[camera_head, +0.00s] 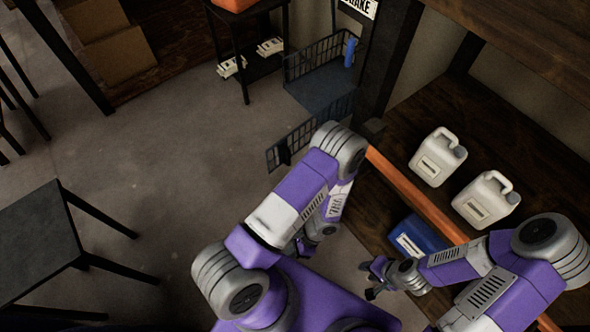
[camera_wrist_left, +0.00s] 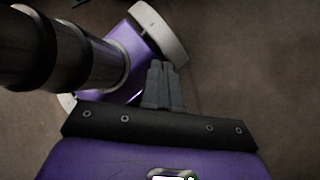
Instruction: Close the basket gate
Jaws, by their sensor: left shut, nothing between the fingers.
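The basket (camera_head: 315,62) is a dark wire-mesh bin against the back wall with a blue cylinder (camera_head: 350,52) inside at its right. The basket gate (camera_head: 291,146), a dark mesh panel, stands swung open in front of it, partly hidden behind my left arm. My left gripper (camera_head: 304,246) hangs below that arm, well short of the gate, mostly hidden in the head view. In the left wrist view its fingers (camera_wrist_left: 160,84) are together and empty. My right gripper (camera_head: 368,280) is open and empty, near the blue container, away from the gate.
A dark table (camera_head: 36,240) is at left. A black rack (camera_head: 255,62) stands left of the basket. The middle floor is clear.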

